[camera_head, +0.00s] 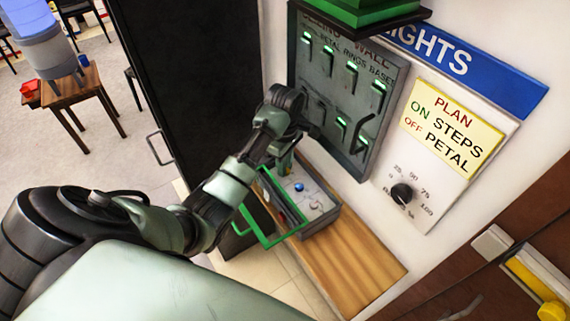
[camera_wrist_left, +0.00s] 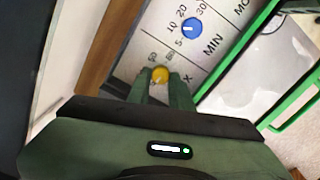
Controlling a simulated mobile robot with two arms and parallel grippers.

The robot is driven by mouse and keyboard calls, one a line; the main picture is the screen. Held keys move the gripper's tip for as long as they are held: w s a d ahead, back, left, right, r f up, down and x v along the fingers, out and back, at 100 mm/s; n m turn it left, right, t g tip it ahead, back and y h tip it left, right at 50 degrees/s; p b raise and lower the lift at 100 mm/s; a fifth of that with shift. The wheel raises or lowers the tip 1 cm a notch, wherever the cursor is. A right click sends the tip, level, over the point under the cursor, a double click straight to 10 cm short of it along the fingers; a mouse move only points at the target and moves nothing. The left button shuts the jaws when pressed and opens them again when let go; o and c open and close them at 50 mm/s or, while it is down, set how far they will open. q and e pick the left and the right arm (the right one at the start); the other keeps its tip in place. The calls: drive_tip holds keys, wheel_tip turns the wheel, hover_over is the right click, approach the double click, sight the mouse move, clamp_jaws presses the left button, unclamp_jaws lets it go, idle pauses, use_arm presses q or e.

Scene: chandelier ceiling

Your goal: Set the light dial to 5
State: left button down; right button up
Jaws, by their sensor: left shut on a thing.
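My left gripper (camera_head: 284,155) reaches down into a grey box with a white panel (camera_head: 316,200). In the left wrist view its two green fingers (camera_wrist_left: 160,84) are closed on a small yellow dial (camera_wrist_left: 160,73), one on each side. Printed numbers beside this dial are partly hidden. A blue dial (camera_wrist_left: 191,28) marked 5, 10, 20, 30 and MIN sits above it in that view and also shows in the head view (camera_head: 298,187). A black dial (camera_head: 402,193) with marks up to 100 is on the wall under the LIGHTS sign (camera_head: 440,52). My right gripper is out of view.
A green frame (camera_head: 266,240) stands open at the box's left side, close to my forearm. A wooden board (camera_head: 350,262) lies below. A grey hook panel (camera_head: 345,85) is on the wall, and a dark cabinet door (camera_head: 190,90) stands behind my arm.

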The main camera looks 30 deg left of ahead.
use_arm(q)
drive_tip(key=shift+r, duration=0.1)
idle(0.4)
drive_tip(key=c, duration=1.3)
unclamp_jaws()
drive_tip(key=shift+o, duration=0.2)
drive_tip(key=shift+r, duration=0.25)
wheel_tip(320, 180, up, 5)
drive_tip(key=shift+a+f, duration=0.1)
drive_tip(key=shift+a, duration=0.05)
wheel_tip(320, 180, up, 2)
drive_tip(key=shift+r, duration=0.25)
